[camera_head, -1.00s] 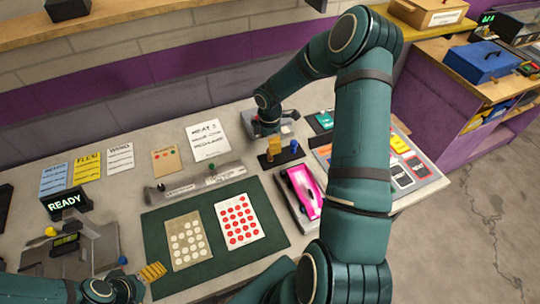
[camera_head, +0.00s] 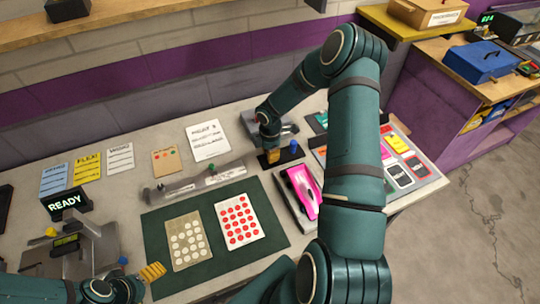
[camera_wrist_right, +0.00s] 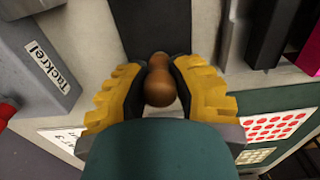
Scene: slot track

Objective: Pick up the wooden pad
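The wooden pad's brown rounded handle (camera_wrist_right: 159,84) shows between the fingers in the right wrist view; what lies under it is hidden. My right gripper (camera_wrist_right: 160,72) has its yellow fingers with dark inner pads pressed close on both sides of this handle, and looks shut on it. In the head view my right gripper (camera_head: 273,155) is low at the black stand (camera_head: 290,153), left of a blue knob (camera_head: 293,146), and hides the pad. My left gripper (camera_head: 153,272) is at the lower left by the green mat, its finger gap unclear.
The mat holds a sheet of red dots (camera_head: 239,220) and one of white dots (camera_head: 188,240). A grey bar (camera_head: 195,182) lies behind the mat. A READY display (camera_head: 66,202) stands left.

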